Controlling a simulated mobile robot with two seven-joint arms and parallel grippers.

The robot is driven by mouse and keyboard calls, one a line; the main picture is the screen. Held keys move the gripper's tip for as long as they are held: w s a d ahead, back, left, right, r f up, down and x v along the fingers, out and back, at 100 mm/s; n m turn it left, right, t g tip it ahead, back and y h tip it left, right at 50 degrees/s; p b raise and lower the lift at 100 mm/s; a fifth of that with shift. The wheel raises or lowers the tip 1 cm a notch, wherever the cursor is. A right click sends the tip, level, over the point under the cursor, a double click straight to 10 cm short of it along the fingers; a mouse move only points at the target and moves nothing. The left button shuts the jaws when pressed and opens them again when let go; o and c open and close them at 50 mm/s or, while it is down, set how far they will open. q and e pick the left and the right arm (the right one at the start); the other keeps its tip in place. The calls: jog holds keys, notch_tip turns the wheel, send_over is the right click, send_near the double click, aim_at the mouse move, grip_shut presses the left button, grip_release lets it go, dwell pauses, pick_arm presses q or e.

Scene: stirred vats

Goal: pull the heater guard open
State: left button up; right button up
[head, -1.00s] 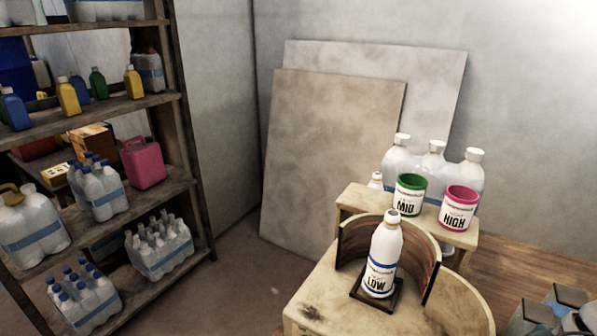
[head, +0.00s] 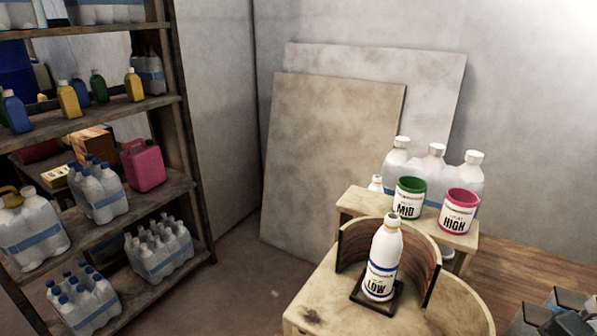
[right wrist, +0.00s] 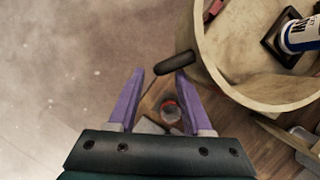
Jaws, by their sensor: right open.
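The heater guard (head: 431,268) is a curved, dark-edged panel with a reddish-brown inside, standing behind and beside the white bottle marked LOW (head: 381,260). The bottle is upright on a dark square plate on the cream stand. In the right wrist view, a short dark handle (right wrist: 175,62) sticks out by the cream curved rim, just ahead of the fingertips. I cannot tell how it joins the guard. My right gripper (right wrist: 162,72) is open and empty, its purple fingers apart with the handle near their tips. My left gripper is not in view.
A green MID can (head: 409,198) and a pink HIGH can (head: 459,212) stand on a raised wooden shelf (head: 350,198), with large white bottles behind. A storage rack (head: 188,150) stands at left. Two boards (head: 335,150) lean on the wall. Open floor lies between.

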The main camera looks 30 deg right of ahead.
jog(key=v, duration=0.6)
jog(key=shift+r+p, duration=0.35)
jog(key=shift+p, duration=0.05)
jog(key=shift+s+d, duration=0.1)
